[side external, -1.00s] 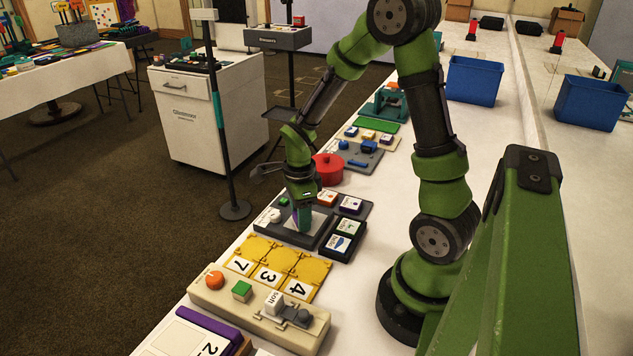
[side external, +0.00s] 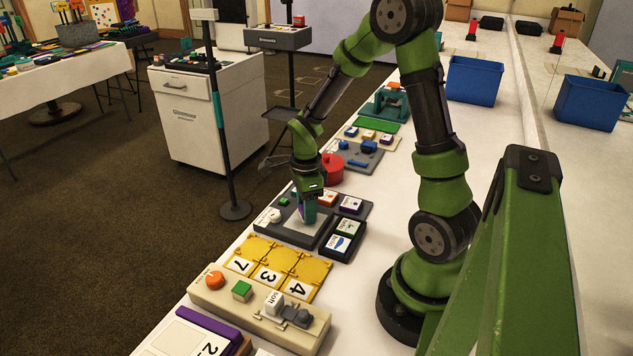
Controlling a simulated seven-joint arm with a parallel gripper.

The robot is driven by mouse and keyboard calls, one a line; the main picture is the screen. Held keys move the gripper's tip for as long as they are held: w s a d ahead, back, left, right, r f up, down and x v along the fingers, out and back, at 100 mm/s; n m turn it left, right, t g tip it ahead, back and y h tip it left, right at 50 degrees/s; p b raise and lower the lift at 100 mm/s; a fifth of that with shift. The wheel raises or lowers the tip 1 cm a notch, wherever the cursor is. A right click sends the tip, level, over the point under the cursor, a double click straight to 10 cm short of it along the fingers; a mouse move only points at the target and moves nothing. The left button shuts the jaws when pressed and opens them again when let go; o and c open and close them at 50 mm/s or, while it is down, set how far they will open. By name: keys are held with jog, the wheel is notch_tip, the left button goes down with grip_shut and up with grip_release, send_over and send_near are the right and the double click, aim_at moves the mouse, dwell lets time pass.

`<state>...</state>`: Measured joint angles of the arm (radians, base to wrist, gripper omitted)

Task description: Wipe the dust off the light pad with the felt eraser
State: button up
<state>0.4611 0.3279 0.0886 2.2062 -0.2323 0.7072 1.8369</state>
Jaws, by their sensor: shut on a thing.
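My gripper (side external: 307,198) points down over the dark grey board and is shut on the felt eraser (side external: 309,213), which shows as a small teal and purple block. The light pad (side external: 297,226) is a pale square set in the dark board (side external: 283,235), partly hidden behind the eraser and gripper. The eraser is at the pad's far right part; I cannot tell whether it touches the surface. Dust on the pad is too small to make out.
A white knob (side external: 275,215) and a small green piece sit on the board beside the pad. Dark card frames (side external: 342,236) stand to its right, a yellow number tray (side external: 282,262) in front, and a red pot (side external: 332,168) behind.

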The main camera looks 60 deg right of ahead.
aim_at(298, 233)
jog(key=shift+d, duration=1.6)
jog(key=shift+s, duration=0.35)
jog(key=shift+w+a, duration=0.15)
jog(key=shift+a, duration=4.2)
jog(key=shift+d, duration=4.45)
notch_tip(298, 233, up, 8)
jog(key=shift+r, duration=0.15)
